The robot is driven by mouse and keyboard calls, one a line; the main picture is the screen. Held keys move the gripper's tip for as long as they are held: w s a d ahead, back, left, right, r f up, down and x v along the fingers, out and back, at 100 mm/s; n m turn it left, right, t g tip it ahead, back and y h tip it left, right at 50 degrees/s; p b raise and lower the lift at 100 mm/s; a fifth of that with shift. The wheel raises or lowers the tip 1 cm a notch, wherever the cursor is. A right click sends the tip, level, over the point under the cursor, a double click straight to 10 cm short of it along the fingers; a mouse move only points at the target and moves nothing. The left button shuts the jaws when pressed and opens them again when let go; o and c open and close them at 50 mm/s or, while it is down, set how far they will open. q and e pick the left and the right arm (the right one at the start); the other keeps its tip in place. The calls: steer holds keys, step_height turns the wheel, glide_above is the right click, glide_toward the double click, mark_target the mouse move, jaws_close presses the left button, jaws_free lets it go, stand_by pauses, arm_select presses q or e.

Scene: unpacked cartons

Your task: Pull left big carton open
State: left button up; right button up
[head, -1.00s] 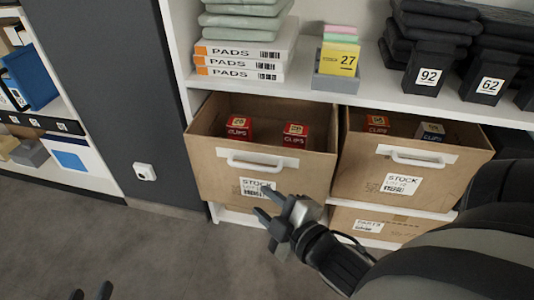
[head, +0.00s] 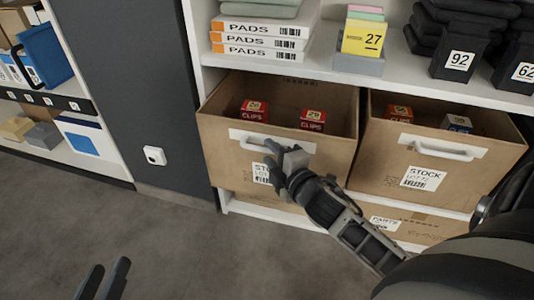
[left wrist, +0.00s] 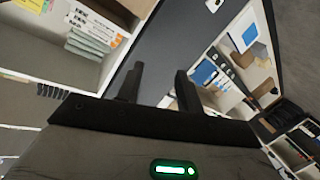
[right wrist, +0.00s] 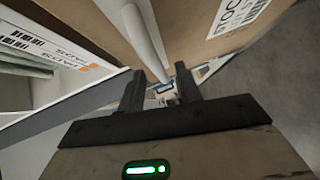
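The left big carton (head: 222,160) is a brown open-topped box on the shelf, its front standing out past the shelf edge. Red CLIPS boxes (head: 313,120) show inside it. Its white handle (head: 291,145) is on the front; the handle also shows as a pale bar in the right wrist view (right wrist: 146,35). My right gripper (head: 270,158) is at this handle, hiding part of it. In the right wrist view its fingers (right wrist: 160,88) are apart, with the handle's end near the gap; contact is unclear. My left gripper (head: 106,280) is open and empty at the lower left, far from the carton.
A second open carton (head: 436,175) with a white handle stands right beside it. Another carton (head: 412,225) is on the shelf below. The shelf above holds PADS packs (head: 262,42) and a yellow box (head: 362,38). A grey wall panel is left; the floor in front is clear.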

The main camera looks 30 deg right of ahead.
steer(key=shift+w+f, duration=0.2)
steer(key=shift+w, duration=0.95)
arm_select(q)
steer(key=shift+d+r, duration=0.1)
steer(key=shift+r, duration=0.3)
